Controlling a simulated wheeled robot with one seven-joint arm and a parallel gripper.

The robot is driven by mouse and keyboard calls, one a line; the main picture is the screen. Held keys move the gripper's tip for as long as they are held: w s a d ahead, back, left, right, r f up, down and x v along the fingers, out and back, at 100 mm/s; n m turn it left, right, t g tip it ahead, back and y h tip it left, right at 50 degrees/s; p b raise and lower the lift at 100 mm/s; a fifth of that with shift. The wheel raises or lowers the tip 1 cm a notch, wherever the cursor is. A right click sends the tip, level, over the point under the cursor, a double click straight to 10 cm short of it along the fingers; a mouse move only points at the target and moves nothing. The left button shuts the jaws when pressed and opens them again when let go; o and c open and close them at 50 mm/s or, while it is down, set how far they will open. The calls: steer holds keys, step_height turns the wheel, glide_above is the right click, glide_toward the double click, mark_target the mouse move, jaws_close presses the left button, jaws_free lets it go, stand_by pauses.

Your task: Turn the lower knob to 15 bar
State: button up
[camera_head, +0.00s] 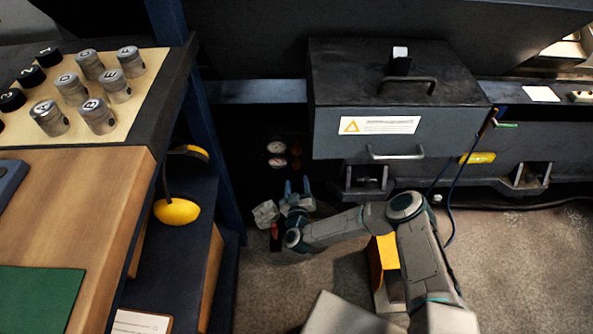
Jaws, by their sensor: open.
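Two small round white-faced gauges, an upper gauge (276,148) and a lower gauge (277,162), sit one above the other on a dark panel below and left of the grey box. Beside each, to its right, is a dim reddish-brown round part, likely an upper knob (296,149) and the lower knob (296,164). The scale marks are too small to read. My gripper (297,184) is open, its two bluish fingers pointing up in the picture just below the lower knob. Whether it touches the knob cannot be told.
A grey box (400,92) with handles and a warning label overhangs right of the gauges. A yellow-orange block (384,258) is near my arm. Floor is open at right.

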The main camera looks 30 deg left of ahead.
mark_target(296, 167)
steer(key=b+x, duration=0.2)
steer(key=x, duration=0.5)
steer(key=shift+w+a, duration=0.2)
steer(key=shift+w, duration=0.05)
steer(key=c, duration=1)
